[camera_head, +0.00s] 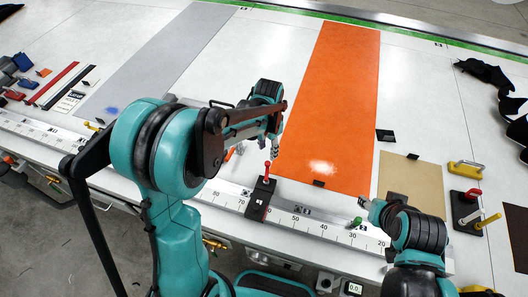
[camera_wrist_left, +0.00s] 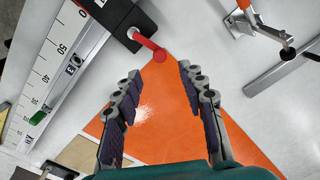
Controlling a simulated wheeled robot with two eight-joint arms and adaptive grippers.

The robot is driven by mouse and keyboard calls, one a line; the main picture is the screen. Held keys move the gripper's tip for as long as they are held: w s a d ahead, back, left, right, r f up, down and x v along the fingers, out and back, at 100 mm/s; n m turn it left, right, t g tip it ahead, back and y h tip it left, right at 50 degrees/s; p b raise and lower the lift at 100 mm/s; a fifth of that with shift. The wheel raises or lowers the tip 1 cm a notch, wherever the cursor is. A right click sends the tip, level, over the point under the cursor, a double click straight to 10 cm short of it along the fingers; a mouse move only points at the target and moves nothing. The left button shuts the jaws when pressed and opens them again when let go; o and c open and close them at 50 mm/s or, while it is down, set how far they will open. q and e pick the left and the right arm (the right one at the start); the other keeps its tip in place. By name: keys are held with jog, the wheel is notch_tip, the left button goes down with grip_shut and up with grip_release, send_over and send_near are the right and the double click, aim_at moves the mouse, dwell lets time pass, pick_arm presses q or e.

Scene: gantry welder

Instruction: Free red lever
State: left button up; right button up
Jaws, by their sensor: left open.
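A red lever (camera_head: 267,170) with a round knob stands on a black block (camera_head: 259,199) clamped at the ruler rail, left of the orange sheet. My left gripper (camera_head: 273,143) is just beyond it in the head view. In the left wrist view, the lever (camera_wrist_left: 147,42) points toward the gap between the open, empty fingers (camera_wrist_left: 158,76). Its knob lies just ahead of the fingertips, with no visible contact. Another red handle (camera_head: 473,194) sits on a dark block at the right. My right gripper (camera_head: 364,203) is over the rail's right part; its finger gap is unclear.
The orange sheet (camera_head: 331,95) lies flat across the white table. The numbered ruler rail (camera_head: 305,222) runs along the front edge, with a green knob (camera_head: 356,222) on it. A metal toggle clamp (camera_wrist_left: 262,26) shows in the left wrist view. A tan sheet (camera_head: 410,180) lies at right.

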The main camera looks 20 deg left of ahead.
aim_at(268, 163)
pick_arm(q)
jog(key=shift+f+b, duration=0.6)
jog(key=shift+f, duration=3.4)
grip_shut()
